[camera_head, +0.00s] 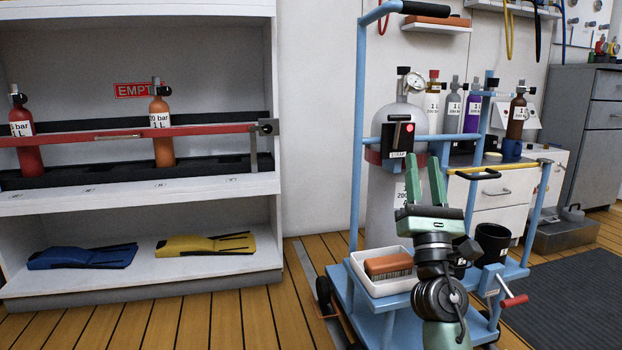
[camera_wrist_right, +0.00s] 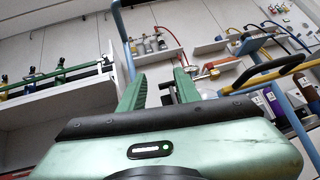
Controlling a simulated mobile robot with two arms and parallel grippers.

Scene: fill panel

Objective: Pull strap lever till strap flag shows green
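I cannot clearly tell the lever apart on the box. My right gripper (camera_head: 425,182) is open and empty, fingers pointing up, in front of the cylinder and just below the box. It also shows open in the right wrist view (camera_wrist_right: 160,88). My left gripper is not in view.
A white tray with a brown brush (camera_head: 388,265) and a black cup (camera_head: 492,243) are on the cart. A red-handled crank (camera_head: 514,301) juts from its right side. A yellow bar (camera_head: 500,167) crosses the cart's right. A shelf (camera_head: 140,197) with bottles stands left.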

